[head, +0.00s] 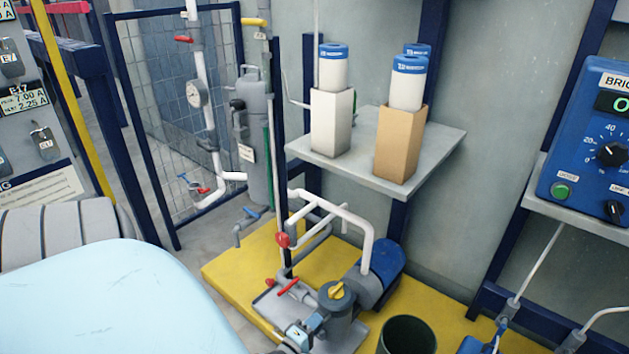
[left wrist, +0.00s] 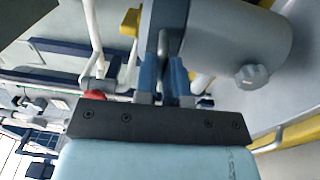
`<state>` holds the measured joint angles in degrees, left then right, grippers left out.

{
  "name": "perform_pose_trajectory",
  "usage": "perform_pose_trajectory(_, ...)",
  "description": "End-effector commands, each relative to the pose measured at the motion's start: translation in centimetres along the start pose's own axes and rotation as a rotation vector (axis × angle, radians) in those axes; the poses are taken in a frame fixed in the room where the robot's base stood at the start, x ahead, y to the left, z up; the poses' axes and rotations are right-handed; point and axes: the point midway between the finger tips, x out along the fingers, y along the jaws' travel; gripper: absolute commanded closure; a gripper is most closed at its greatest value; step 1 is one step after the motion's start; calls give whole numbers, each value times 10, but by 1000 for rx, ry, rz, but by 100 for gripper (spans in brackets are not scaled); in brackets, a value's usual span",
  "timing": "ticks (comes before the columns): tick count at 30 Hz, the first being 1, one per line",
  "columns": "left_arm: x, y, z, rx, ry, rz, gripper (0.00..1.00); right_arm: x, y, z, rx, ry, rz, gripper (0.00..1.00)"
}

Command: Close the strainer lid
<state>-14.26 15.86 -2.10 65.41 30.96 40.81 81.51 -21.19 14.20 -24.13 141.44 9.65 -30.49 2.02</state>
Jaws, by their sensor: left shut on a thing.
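The strainer (head: 336,325) is a grey pot on the pump skid in the lower middle of the head view. Its round grey lid (head: 328,300) carries a yellow knob (head: 337,290) and lies over the pot's top; I cannot tell whether it is fully seated. In the left wrist view the grey strainer body (left wrist: 235,45) has a small side plug, and the yellow knob (left wrist: 130,22) shows at the top. My left gripper (head: 315,322) is beside the strainer's left. Its blue fingers (left wrist: 164,75) are shut on a thin metal handle (left wrist: 163,42). My right gripper is out of view.
White pipework (head: 345,215) with red valve handles rises behind the strainer. A blue pump motor (head: 385,262) stands right of it. A dark green bucket (head: 407,335) is at front right on the yellow platform (head: 235,272). A grey shelf (head: 430,155) with cartridges overhangs behind.

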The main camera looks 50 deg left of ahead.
Motion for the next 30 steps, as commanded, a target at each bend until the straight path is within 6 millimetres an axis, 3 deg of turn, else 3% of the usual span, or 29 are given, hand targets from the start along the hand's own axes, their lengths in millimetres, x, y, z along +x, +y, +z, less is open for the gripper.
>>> perform_pose_trajectory(3,0,-9,1,-5,0,-15,100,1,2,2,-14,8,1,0)
perform_pose_trajectory(16,-5,-15,2,-6,0,-26,100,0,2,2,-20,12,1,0)
perform_pose_trajectory(17,-6,-16,2,-6,-1,-26,85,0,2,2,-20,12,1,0)
perform_pose_trajectory(18,-6,-16,2,-6,-1,-26,75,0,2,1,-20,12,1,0)
perform_pose_trajectory(20,-6,-16,2,-6,-1,-26,64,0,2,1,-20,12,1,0)
perform_pose_trajectory(30,-6,-14,2,-4,-1,-23,64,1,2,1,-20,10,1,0)
